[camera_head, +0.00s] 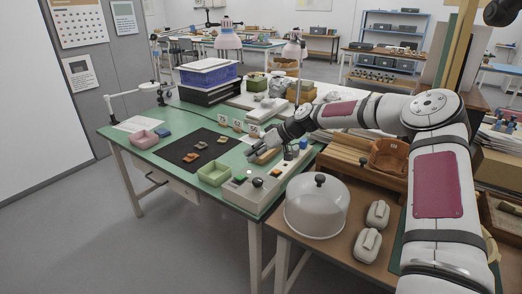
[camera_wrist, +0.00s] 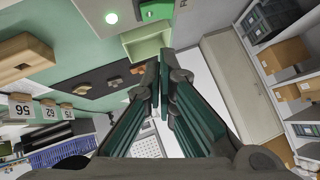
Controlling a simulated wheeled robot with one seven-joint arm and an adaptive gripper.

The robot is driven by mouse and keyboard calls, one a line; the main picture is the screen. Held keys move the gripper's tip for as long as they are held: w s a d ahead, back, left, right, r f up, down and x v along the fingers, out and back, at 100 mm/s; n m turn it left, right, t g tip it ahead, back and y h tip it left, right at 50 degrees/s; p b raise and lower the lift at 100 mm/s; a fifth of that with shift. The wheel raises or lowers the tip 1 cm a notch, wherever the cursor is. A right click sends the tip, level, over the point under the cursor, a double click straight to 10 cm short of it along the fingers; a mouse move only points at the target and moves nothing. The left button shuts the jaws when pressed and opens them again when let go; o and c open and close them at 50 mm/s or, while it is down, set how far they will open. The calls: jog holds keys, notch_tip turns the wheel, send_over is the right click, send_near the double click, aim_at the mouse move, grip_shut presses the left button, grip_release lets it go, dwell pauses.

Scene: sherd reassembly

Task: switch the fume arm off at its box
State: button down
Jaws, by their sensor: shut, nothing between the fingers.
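My gripper (camera_head: 252,153) is shut and empty, above the table just behind the box. A white jointed arm (camera_head: 132,92), possibly the fume arm, stands at the table's left end. I cannot tell any switch's position.
A green open tray (camera_head: 213,173) stands left of the box, beside a black mat (camera_head: 190,158) with several sherds. Numbered cards (camera_head: 238,125) stand behind. A white domed cover (camera_head: 317,212) sits on the wooden side table at right.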

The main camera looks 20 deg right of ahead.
aim_at(244, 177)
jog(key=x, duration=0.3)
jog(key=shift+w+a+f, duration=0.15)
jog(key=shift+a, duration=0.05)
jog(key=shift+s+a+f, duration=0.1)
jog(key=shift+s+f, duration=0.1)
jog(key=shift+f, duration=0.35)
jog(key=shift+s+a+f, duration=0.1)
jog(key=shift+s+f, duration=0.1)
jog(key=shift+f, duration=0.35)
jog(key=shift+s+a+f, duration=0.15)
jog(key=shift+a+f, duration=0.05)
jog(key=shift+f, duration=0.4)
jog(key=shift+s+a+f+h+p, duration=0.15)
jog(key=shift+s+a+h+p, duration=0.05)
jog(key=shift+a+h+p, duration=0.25)
jog(key=shift+w+d+f+t, duration=0.1)
jog(key=shift+d+f+t, duration=0.05)
jog(key=shift+d+t, duration=0.15)
